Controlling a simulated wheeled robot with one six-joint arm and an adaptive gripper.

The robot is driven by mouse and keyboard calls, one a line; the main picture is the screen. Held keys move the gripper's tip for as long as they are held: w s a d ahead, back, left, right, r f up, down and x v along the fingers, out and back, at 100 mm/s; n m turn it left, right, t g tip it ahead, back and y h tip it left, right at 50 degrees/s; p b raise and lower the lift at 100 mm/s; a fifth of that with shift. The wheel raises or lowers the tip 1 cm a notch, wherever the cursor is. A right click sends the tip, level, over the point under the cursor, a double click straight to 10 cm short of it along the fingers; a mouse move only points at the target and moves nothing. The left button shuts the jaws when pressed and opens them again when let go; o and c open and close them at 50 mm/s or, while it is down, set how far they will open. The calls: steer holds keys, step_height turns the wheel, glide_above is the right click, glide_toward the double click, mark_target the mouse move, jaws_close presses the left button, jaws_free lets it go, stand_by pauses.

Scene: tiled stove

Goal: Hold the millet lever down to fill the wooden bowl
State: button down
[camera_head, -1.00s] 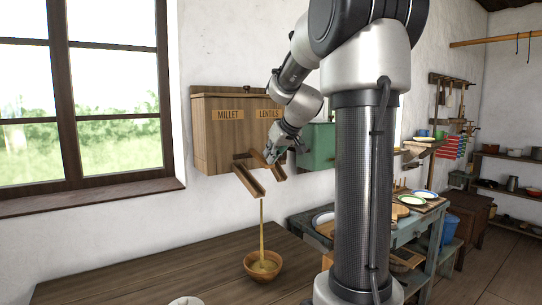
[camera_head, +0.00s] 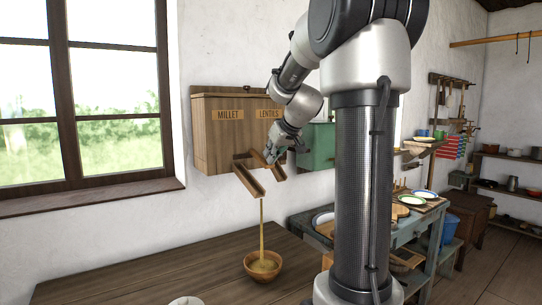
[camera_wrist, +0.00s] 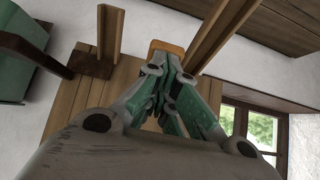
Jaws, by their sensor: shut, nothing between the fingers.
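The wooden dispenser box (camera_head: 225,150) hangs on the wall with labels MILLET and LENTILS. A thin tan stream of millet (camera_head: 262,225) runs from the end of the millet chute (camera_head: 248,180) into the wooden bowl (camera_head: 277,274) on the table. Millet lies in the bowl. My gripper (camera_head: 269,157) is at the box's lower front, beside the millet chute. In the wrist view my gripper (camera_wrist: 172,58) is shut, with its fingertips at a small orange-brown wooden piece, apparently the lever (camera_wrist: 166,46). The fingers partly hide it, and exact contact is hard to tell.
The lentils chute (camera_wrist: 110,30) is close beside my gripper. The wooden table (camera_head: 150,272) is mostly bare, with a pale object (camera_head: 186,300) at its front edge. A green box (camera_head: 318,146) hangs right of the dispenser. A window (camera_head: 85,100) is at left.

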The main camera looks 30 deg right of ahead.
stand_by(0.9)
steer(key=shift+r, duration=0.25)
steer(key=s+f+v, duration=0.1)
steer(key=v, duration=1.1)
steer(key=shift+s+r, duration=0.25)
steer(key=shift+r, duration=0.05)
steer(key=shift+w, duration=0.1)
steer(key=w+r, duration=0.3)
steer(key=r, duration=0.3)
steer(key=shift+w+r, duration=0.35)
steer(key=shift+w, duration=0.05)
steer(key=shift+d+f, duration=0.1)
